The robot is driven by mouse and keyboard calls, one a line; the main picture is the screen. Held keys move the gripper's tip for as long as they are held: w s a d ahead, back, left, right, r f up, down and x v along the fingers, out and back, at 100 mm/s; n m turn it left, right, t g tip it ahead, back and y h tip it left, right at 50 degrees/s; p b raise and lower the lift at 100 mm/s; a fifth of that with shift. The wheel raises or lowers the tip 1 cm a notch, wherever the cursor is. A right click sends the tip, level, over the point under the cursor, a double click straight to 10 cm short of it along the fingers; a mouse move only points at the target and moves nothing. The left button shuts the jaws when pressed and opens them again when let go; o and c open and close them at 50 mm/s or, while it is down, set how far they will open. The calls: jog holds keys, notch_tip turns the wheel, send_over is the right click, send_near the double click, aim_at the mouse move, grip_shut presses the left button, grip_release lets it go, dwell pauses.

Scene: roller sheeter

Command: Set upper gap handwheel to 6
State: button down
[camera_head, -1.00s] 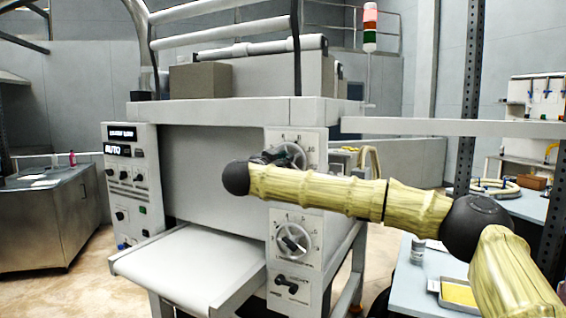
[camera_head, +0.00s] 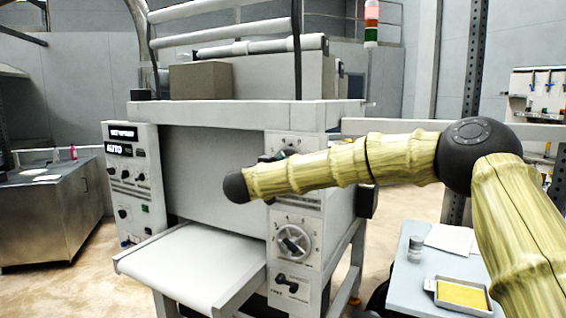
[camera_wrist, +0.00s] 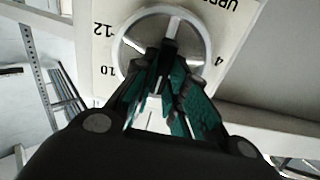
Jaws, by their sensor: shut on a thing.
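The upper gap handwheel is a pale round wheel on a white dial plate on the machine's right front post. In the head view my arm hides most of it, and only part of its dial plate shows. In the wrist view the handwheel (camera_wrist: 204,38) appears with its dial plate (camera_wrist: 238,30) rotated, showing 12, 10, 4 and part of a word starting "UPPE". My gripper (camera_wrist: 168,82), with teal finger pads, is shut on the wheel's spoke or hub, partly hidden by the fingers. The pointer setting cannot be read.
A lower handwheel (camera_head: 292,243) with its own dial sits below, above a small dark lever (camera_head: 288,282). A control panel (camera_head: 133,190) is on the machine's left, and a white feed table (camera_head: 195,262) juts forward. A side table (camera_head: 408,270) with a jar and yellow-filled tray stands at right.

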jog(key=shift+a+n+p, duration=0.15)
jog(key=shift+n+p, duration=1.85)
jog(key=shift+p, duration=0.25)
jog(key=c, duration=1.4)
grip_release()
jog(key=shift+c, duration=0.2)
jog(key=v, duration=1.2)
